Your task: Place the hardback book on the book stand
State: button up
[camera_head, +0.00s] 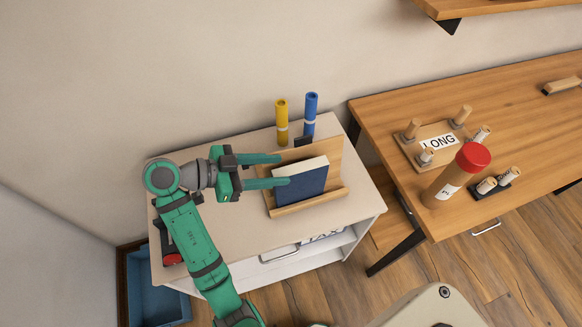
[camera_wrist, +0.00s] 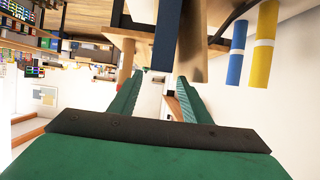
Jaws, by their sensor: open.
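The dark blue hardback book (camera_head: 301,184), with pale page edges on top, rests on the wooden book stand (camera_head: 333,158), leaning against its back board above the front ledge. My gripper (camera_head: 284,170) is open at the book's left side, fingers pointing right. The lower finger overlaps the book's left edge in the head view. In the wrist view the book's dark cover (camera_wrist: 167,38) shows just beyond the space between the fingertips (camera_wrist: 157,85), with the stand (camera_wrist: 195,45) beside it. Nothing is held, and the book appears free of the fingers.
A yellow cylinder (camera_head: 282,122) and a blue cylinder (camera_head: 310,115) stand behind the stand on the white cabinet (camera_head: 225,231). A wooden desk (camera_head: 390,115) at right carries a red-capped tube (camera_head: 456,178) and a LONG-labelled peg board (camera_head: 418,148). A blue bin (camera_head: 150,290) is at lower left.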

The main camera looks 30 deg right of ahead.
jog(key=shift+v, duration=2.15)
